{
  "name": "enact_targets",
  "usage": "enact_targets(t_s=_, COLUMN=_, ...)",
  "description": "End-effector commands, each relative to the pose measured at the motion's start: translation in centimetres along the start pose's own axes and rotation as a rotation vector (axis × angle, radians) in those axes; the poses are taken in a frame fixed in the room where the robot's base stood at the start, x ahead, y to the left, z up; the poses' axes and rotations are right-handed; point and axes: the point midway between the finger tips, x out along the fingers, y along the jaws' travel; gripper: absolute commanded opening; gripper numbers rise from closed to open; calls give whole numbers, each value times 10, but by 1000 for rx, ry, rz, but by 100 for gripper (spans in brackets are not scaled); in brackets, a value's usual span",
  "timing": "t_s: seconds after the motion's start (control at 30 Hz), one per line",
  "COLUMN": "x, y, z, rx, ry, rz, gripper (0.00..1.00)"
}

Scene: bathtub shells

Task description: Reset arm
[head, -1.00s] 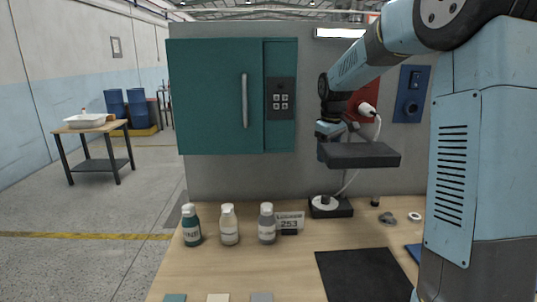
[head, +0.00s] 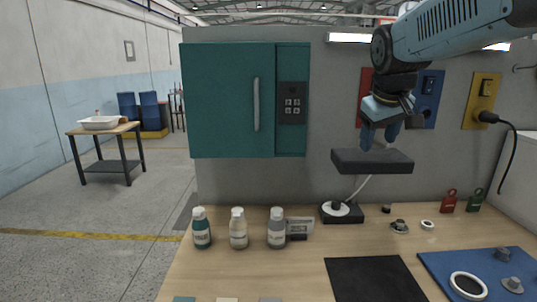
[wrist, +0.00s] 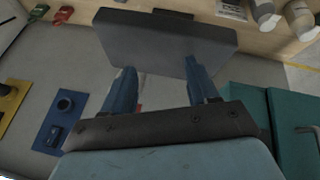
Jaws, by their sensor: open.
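My gripper (head: 379,138) hangs in front of the grey back wall, fingers pointing down. Its two blue fingers are apart, with nothing between them. A dark flat slab (head: 372,161) appears just below the fingertips, above the table; whether they touch is unclear in the head view. In the wrist view the open gripper (wrist: 161,68) points toward the slab (wrist: 165,42), which lies beyond the fingertips. My arm reaches in from the upper right.
Three bottles (head: 239,229) and a small display (head: 299,227) stand left on the table. A teal cabinet (head: 228,100) is on the wall. A black mat (head: 374,279) and a blue mat (head: 474,275) lie in front.

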Motion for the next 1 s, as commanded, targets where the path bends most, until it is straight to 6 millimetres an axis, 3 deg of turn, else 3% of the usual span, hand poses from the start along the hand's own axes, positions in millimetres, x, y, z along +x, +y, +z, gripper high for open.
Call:
enact_targets(t_s=0.3, x=-10, y=-37, z=88, rx=161, ry=27, rz=-52, gripper=59)
enact_targets(t_s=0.53, x=-5, y=-60, z=142, rx=267, ry=39, rz=-99, gripper=59)
enact_targets(t_s=0.73, x=-1, y=-67, z=164, rx=318, ry=41, rz=-118, gripper=59)
enact_targets(t_s=1.0, x=0, y=-69, z=167, rx=324, ry=40, rz=-122, gripper=59)
